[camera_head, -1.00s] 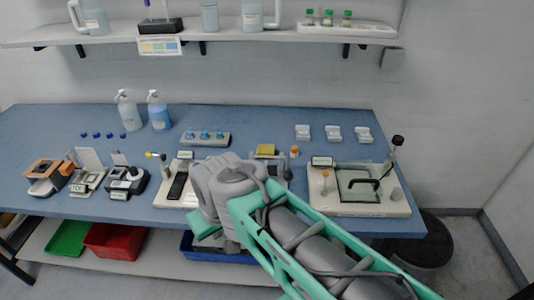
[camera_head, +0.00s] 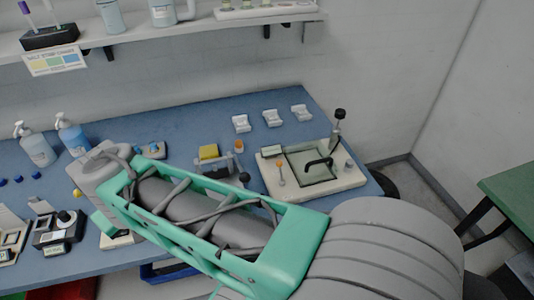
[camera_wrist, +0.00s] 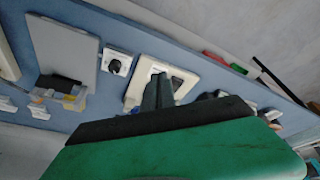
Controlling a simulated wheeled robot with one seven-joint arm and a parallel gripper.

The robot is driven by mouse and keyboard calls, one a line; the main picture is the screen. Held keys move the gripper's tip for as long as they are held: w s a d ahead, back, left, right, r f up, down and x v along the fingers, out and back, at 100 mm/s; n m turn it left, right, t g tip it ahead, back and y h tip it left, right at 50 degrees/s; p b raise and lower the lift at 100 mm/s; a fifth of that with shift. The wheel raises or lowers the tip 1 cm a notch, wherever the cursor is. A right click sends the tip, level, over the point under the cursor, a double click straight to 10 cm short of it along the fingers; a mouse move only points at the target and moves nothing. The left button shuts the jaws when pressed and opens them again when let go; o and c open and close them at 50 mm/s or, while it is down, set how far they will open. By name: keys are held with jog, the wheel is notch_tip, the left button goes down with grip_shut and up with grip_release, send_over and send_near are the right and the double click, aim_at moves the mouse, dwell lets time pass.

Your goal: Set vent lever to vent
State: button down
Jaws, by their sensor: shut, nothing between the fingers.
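A cream device (camera_head: 348,182) with a dark glass panel and a black handle (camera_head: 318,163) stands at the right of the bench in the head view. A lever with a black knob (camera_head: 340,114) stands upright at its back right corner. A thin lever with an orange knob (camera_head: 279,163) stands at its front left. I cannot read which one is the vent lever. In the wrist view my gripper (camera_wrist: 158,92) is shut and empty, in front of a cream instrument (camera_wrist: 136,92). In the head view my arm hides the gripper's fingertips, well left of the device.
Pump bottles (camera_head: 72,135), a yellow block (camera_head: 209,152) and white holders (camera_head: 271,118) stand on the blue bench (camera_head: 200,115). A small black-knobbed instrument (camera_head: 64,226) is at the left. A shelf (camera_head: 130,47) runs above. A green table (camera_head: 508,195) stands at the right.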

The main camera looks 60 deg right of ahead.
jog(key=w+d+r+m+g+h+p, duration=0.1)
jog(key=w+d+r+m+g+h, duration=0.3)
jog(key=d, duration=0.7)
jog(key=d+r+m+p, duration=0.15)
jog(key=d+m, duration=0.35)
jog(key=d, duration=0.5)
jog(key=s+d+f+m+g+p, duration=0.1)
jog(key=s+d+m+g, duration=0.1)
jog(key=s+d+m, duration=0.2)
jog(key=s+d+f+m+g+y+p, duration=0.1)
jog(key=s+d+m+g, duration=0.2)
jog(key=d+m, duration=0.3)
jog(key=s+d, duration=0.1)
jog(key=d, duration=0.3)
jog(key=shift+f+m+g, duration=0.25)
jog(key=shift+m+g, duration=0.05)
jog(key=shift+m, duration=0.1)
jog(key=shift+s+d+f+b, duration=0.4)
jog(key=shift+s+f, duration=0.95)
jog(key=shift+s, duration=0.15)
jog(key=shift+s+d+f+b, duration=0.4)
jog(key=shift+s+f, duration=0.9)
jog(key=shift+s, duration=0.2)
jog(key=shift+s+d+f+b, duration=0.35)
jog(key=shift+s+f+b, duration=0.05)
jog(key=shift+s+f, duration=1.05)
